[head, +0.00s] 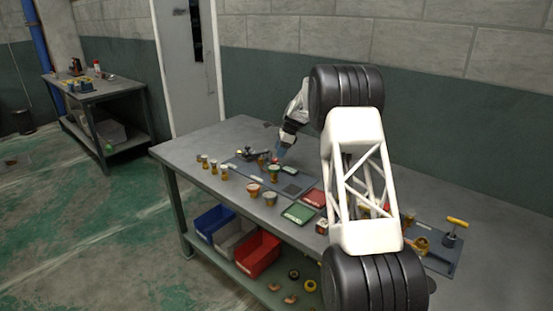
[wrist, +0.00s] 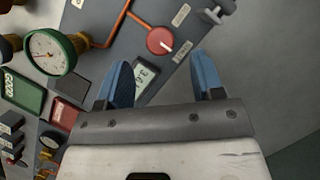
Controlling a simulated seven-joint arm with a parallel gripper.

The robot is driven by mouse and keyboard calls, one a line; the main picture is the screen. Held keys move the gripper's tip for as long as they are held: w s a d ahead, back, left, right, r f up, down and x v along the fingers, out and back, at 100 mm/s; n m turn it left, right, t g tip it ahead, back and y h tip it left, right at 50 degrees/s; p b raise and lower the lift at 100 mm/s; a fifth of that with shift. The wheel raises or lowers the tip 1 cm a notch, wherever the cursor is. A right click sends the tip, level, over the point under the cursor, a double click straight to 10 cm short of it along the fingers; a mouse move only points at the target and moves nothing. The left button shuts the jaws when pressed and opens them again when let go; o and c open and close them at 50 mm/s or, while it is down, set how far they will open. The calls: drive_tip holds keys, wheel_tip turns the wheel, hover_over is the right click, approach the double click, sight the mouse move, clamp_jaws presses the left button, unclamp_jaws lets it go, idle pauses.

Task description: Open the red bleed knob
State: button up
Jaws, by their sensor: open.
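The red bleed knob (wrist: 160,41) is a round red disc with a pale pointer mark. It sits on a grey panel (wrist: 135,45) at the top middle of the wrist view, joined to an orange pipe (wrist: 110,28). My gripper (wrist: 162,82) is open and empty, its two blue fingertips below the knob in the picture and apart from it. In the head view my gripper (head: 282,150) is low over the far part of the workbench. The knob cannot be made out clearly there.
A green-rimmed gauge (wrist: 52,52) stands left of the knob, and a small display (wrist: 145,73) lies between the fingers. A green tray (head: 298,213) and red tray (head: 312,197) lie on the workbench (head: 185,150). Several small jars stand near its front edge.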

sight(276, 159)
drive_tip(key=shift+x, duration=2.25)
drive_tip(key=c, duration=0.9)
